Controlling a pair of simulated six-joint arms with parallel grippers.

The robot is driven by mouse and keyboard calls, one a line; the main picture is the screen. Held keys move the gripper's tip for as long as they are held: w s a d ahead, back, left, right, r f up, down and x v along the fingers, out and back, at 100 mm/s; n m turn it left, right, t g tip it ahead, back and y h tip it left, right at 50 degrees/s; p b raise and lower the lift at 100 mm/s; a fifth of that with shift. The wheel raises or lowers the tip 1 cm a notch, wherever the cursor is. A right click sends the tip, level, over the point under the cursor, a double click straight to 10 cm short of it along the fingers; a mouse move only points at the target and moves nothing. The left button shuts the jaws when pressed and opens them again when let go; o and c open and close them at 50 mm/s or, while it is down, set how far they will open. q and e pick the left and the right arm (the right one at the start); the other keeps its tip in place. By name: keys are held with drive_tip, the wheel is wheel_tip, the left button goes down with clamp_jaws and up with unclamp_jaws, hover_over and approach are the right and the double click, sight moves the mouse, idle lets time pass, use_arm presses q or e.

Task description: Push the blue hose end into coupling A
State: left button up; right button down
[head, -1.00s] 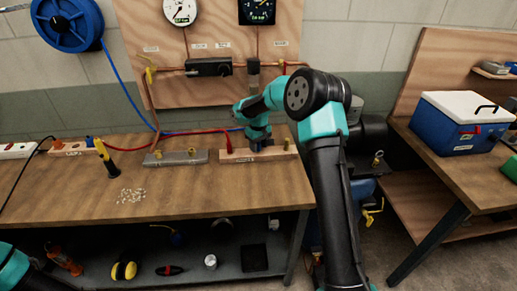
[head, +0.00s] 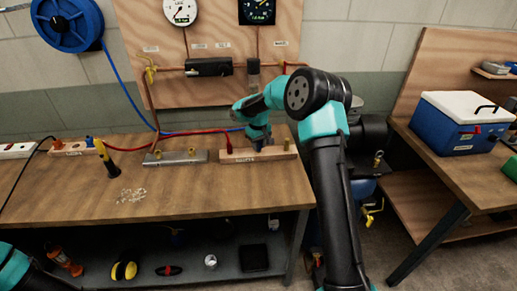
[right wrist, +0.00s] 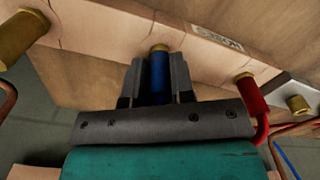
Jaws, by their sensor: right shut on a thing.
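My right gripper (right wrist: 158,85) is shut on the blue hose end (right wrist: 158,78). The hose end stands against a brass coupling (right wrist: 160,47) in the middle of the pale wooden block (right wrist: 205,50); only the coupling's rim shows, and I cannot tell how deep the hose end sits. In the head view the right gripper (head: 259,143) points down at the wooden block (head: 238,156), and the arm hides the blue hose end. My left gripper is out of view.
A red hose end (right wrist: 250,95) sits in the coupling on one side; a bare brass coupling (right wrist: 20,35) is on the other. A grey metal bar with brass fittings (head: 175,157) lies left of the block. A yellow-handled tool (head: 107,160) stands farther left. The front of the bench is mostly clear.

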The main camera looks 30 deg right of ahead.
drive_tip(key=shift+r, duration=1.25)
idle(0.3)
drive_tip(key=shift+r, duration=1.4)
drive_tip(key=s+a+f+m, duration=0.1)
drive_tip(key=s+a, duration=0.2)
drive_tip(key=a, duration=0.4)
drive_tip(key=s+a+m, duration=0.2)
drive_tip(key=a, duration=0.5)
drive_tip(key=s+a+f+m, duration=0.1)
drive_tip(key=s+a, duration=0.2)
drive_tip(key=a, duration=0.4)
drive_tip(key=shift+s+f+m, duration=0.3)
drive_tip(key=shift+s, duration=0.05)
